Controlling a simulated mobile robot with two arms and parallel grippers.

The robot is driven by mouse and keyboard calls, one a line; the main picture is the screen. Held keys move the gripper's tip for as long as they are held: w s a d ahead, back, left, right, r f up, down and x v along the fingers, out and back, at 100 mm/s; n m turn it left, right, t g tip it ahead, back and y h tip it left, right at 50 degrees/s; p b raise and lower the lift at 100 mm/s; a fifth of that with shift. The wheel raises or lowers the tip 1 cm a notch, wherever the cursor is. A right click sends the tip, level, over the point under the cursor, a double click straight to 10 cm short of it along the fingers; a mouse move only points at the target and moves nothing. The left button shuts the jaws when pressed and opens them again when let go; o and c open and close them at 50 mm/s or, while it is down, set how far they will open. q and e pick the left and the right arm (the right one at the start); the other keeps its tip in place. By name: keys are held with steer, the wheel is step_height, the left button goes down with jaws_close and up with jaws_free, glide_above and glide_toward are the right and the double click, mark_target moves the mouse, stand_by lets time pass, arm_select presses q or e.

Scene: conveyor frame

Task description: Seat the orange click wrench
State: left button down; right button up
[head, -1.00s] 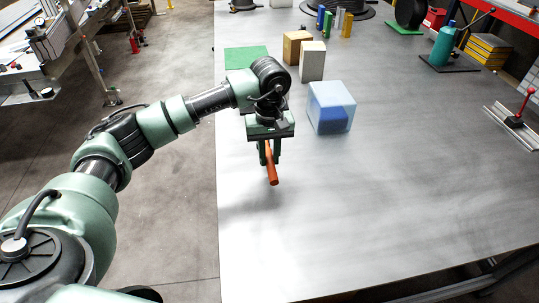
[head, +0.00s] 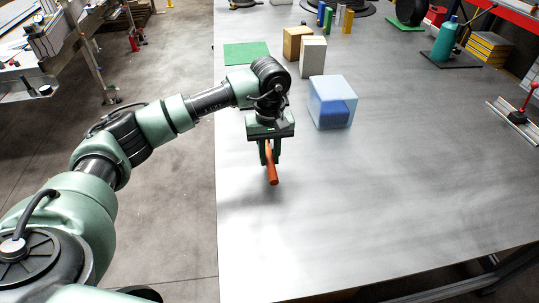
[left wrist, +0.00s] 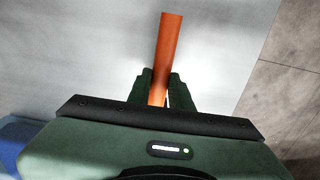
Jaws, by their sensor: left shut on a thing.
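The orange click wrench (head: 272,170) is between the fingers of my left gripper (head: 270,154), which is shut on it. Its orange handle sticks out toward the front of the table, and the part inside the jaws is hidden. In the left wrist view the orange handle (left wrist: 168,50) points up and away from the gripper (left wrist: 160,88). I cannot tell how high the wrench is above the grey table. No seat or holder for the wrench can be made out. My right gripper is not in view.
A translucent box with blue inside (head: 332,102) stands just right of the gripper. A white block (head: 312,58), a tan block (head: 297,42) and a green mat (head: 246,54) lie behind. A teal bottle (head: 444,44) stands at right. The front of the table (head: 390,200) is clear.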

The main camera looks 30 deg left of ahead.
arm_select(q)
steer(key=c, duration=1.2)
jaws_free()
steer(key=shift+r, duration=0.4)
step_height(320, 180, up, 6)
steer(key=shift+r+b, duration=0.2)
steer(key=shift+b, duration=0.75)
steer(key=shift+r, duration=0.35)
